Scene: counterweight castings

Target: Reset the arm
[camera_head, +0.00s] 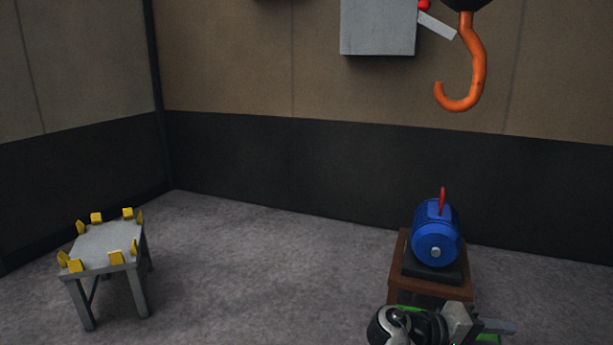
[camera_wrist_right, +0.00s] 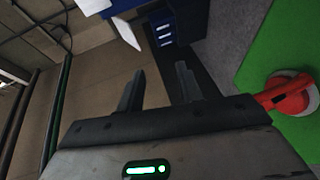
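My right arm shows at the bottom right of the head view, in front of the small brown table (camera_head: 402,262) that carries a blue motor (camera_head: 436,240) with a red upright piece on top. In the right wrist view my right gripper (camera_wrist_right: 156,78) has its two dark fingers apart with nothing held between them. My left arm and gripper are in neither view.
A grey stand (camera_head: 105,245) with yellow tabs around its top is at the left. An orange hook (camera_head: 478,75) hangs at upper right, beside a grey wall box (camera_head: 378,27). The wrist view shows a red object (camera_wrist_right: 290,95) on a green surface (camera_wrist_right: 285,40). The floor between stand and table is clear.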

